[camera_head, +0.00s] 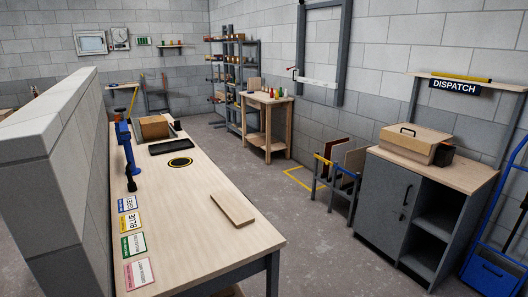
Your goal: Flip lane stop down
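Nothing in view is clearly recognisable as the lane stop. A small lever-like piece with a red part (293,73) shows at the left end of a white bar (316,83) on the grey wall frame. It is too small to tell what it is or whether it is up or down. A blue upright device (126,147) with a dark lower end stands at the left side of the long bench (195,205); I cannot tell what it is. My gripper is not in view.
A wooden batten (232,209), colour cards (130,221), a black tray (170,147) and a cardboard box (153,127) lie on the bench. A grey wall (50,160) borders its left. Grey cabinet (388,203) stands right; floor (310,245) between is clear.

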